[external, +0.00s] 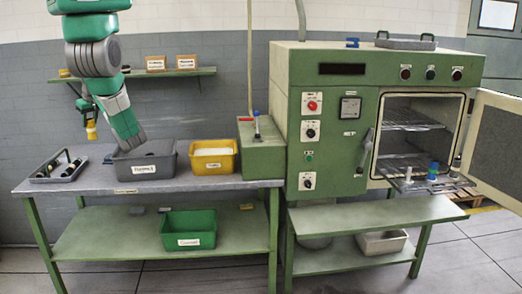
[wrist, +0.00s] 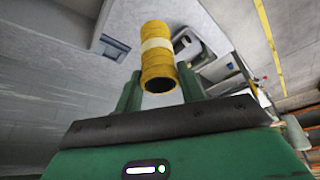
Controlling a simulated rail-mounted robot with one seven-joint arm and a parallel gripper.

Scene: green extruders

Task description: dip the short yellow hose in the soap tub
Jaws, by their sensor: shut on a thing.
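My gripper (external: 88,108) is shut on a short yellow hose (external: 91,130), which hangs above the left part of the workbench. In the wrist view the hose (wrist: 157,50) stands between the two fingers, with a pale band around it and a dark open end. A yellow tub (external: 232,166) with white contents stands on the bench, to the right of the hose. A grey tub (external: 145,170) with dark contents stands left of it, partly behind my arm. The tub labels are too small to read surely, so I cannot tell which is the soap tub.
A tray (external: 40,178) with dark pieces lies at the bench's left end. A wall shelf (external: 150,73) is behind my arm. A green tub (external: 188,229) sits on the lower shelf. A green oven (external: 330,150) with its door open stands right, with small items on its rack.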

